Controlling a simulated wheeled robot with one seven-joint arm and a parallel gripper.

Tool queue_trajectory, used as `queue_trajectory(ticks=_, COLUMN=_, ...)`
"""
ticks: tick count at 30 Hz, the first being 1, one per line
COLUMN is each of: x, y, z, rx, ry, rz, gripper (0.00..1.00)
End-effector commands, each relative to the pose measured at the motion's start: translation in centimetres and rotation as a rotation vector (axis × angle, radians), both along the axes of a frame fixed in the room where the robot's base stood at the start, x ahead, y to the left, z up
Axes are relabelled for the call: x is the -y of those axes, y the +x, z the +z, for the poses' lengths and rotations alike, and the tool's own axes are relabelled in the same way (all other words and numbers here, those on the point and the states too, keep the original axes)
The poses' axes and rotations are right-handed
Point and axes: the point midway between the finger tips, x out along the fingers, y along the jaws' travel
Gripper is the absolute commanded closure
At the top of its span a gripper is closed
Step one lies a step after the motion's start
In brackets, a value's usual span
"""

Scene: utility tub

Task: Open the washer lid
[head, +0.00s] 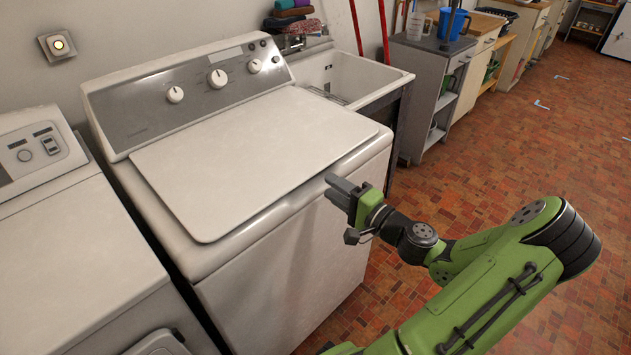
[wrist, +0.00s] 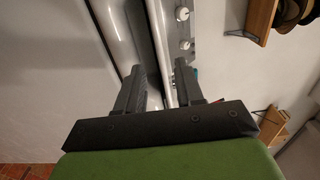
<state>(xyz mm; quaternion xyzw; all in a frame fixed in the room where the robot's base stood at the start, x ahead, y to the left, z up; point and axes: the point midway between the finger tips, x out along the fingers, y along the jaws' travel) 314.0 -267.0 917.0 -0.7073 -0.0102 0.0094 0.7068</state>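The washer is the white top-loader in the middle of the head view. Its lid (head: 255,150) is a flat pale panel lying shut on top, with its free edge facing me. My gripper (head: 337,190) is just in front of the washer's upper front edge, right of the middle of the lid's edge. In the wrist view my gripper (wrist: 160,88) has its two fingers apart. The washer's front edge (wrist: 125,40) and the lid's thin edge (wrist: 160,40) show beyond and between the fingers. I cannot tell whether a finger touches the lid. No held object shows.
The washer's control panel (head: 200,85) with knobs rises behind the lid. A second white machine (head: 70,250) stands close on the left. A utility sink (head: 350,80) and a grey cabinet (head: 425,95) are to the right. The brick-patterned floor (head: 520,150) at right is clear.

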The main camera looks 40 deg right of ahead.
Motion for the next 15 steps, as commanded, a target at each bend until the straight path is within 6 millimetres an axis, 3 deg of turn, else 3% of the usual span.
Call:
queue_trajectory(ticks=6, x=-0.3, y=4.8, z=-0.1, rx=0.001, ry=-0.002, rz=0.004, gripper=0.63)
queue_trajectory(ticks=15, x=-0.2, y=6.3, z=0.0, rx=-0.001, ry=0.002, rz=0.0, gripper=0.63)
